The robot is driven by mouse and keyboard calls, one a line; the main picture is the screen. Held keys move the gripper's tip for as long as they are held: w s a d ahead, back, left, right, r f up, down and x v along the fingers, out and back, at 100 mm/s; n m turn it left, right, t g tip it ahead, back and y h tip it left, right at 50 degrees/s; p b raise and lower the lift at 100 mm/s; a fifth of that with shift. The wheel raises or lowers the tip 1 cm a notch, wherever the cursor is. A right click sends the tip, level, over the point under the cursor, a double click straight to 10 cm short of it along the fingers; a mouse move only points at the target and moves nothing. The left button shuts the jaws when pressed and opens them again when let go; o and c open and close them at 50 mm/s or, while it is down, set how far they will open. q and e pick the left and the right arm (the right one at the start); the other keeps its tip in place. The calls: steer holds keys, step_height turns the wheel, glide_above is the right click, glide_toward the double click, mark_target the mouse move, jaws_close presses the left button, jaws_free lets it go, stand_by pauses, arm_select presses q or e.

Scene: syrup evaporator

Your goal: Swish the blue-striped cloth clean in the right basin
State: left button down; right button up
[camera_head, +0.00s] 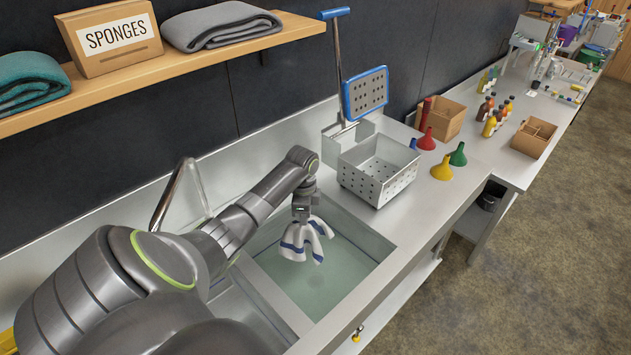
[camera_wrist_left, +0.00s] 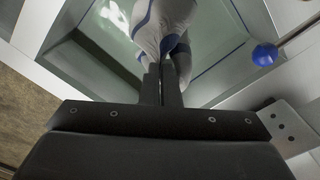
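The white cloth with blue stripes (camera_head: 306,240) hangs bunched from my left gripper (camera_head: 303,211), which is shut on it. In the left wrist view the cloth (camera_wrist_left: 160,24) runs out from between the closed fingertips (camera_wrist_left: 168,68). The cloth hangs over the right basin (camera_head: 345,272), which holds pale greenish water; I cannot tell how much of the cloth is under the surface. My left arm reaches across the left basin and hides most of it. My right gripper is not in view.
A perforated metal basket (camera_head: 378,170) stands on the counter behind the right basin. A blue-framed skimmer (camera_head: 365,93) stands beyond it. Red, yellow and green funnels (camera_head: 442,168) sit to the right. A wooden shelf (camera_head: 190,65) with a sponge box (camera_head: 110,38) overhangs at upper left.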

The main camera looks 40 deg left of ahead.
arm_select(q)
step_height(320, 180, up, 13)
steer(key=w, duration=0.2)
steer(key=shift+w+d, duration=0.15)
steer(key=shift+w, duration=0.1)
steer(key=shift+f, duration=0.1)
stand_by(0.8)
